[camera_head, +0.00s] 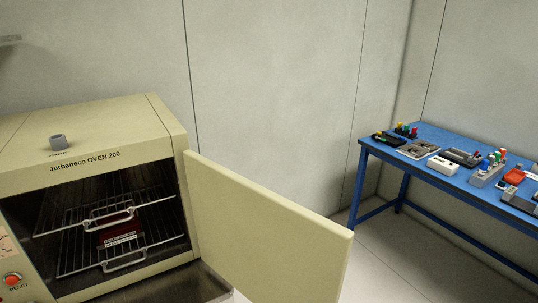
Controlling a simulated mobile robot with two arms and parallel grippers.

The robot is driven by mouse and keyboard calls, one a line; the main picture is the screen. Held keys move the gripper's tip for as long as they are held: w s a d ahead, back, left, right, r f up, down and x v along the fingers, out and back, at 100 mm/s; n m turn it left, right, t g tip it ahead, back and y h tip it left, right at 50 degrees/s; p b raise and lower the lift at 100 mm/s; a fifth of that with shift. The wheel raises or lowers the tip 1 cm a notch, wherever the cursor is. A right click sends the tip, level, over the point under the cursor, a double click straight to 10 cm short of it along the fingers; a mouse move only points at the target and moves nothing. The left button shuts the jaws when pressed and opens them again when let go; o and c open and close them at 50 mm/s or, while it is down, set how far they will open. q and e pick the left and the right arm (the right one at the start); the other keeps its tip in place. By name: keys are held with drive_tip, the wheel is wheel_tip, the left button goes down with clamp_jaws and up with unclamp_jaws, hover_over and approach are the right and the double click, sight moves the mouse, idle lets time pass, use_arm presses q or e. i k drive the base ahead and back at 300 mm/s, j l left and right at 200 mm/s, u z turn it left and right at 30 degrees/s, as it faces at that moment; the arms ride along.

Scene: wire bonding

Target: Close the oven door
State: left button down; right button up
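The beige oven (90,135), marked "Jurbaneco OVEN 200", stands at the left of the head view. Its door (265,235) is wide open, hinged on the right side of the opening, and swings out toward the lower right. Inside are two wire racks (70,213) with handles. A dark red item with a white label (120,238) sits among the racks; which rack bears it is hard to tell. Neither of my grippers shows in this view.
A blue table (440,135) stands at the right against the wall, with several small parts and devices on it. A red reset button (12,279) is at the oven's lower left. Bare floor (400,260) lies between the door and the table.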

sight(271, 247)
drive_tip(key=i+l+u, duration=0.1)
drive_tip(key=u, duration=1)
drive_tip(key=l+u, duration=0.45)
drive_tip(key=l, duration=0.35)
drive_tip(key=l+u, duration=0.45)
drive_tip(key=l, duration=0.35)
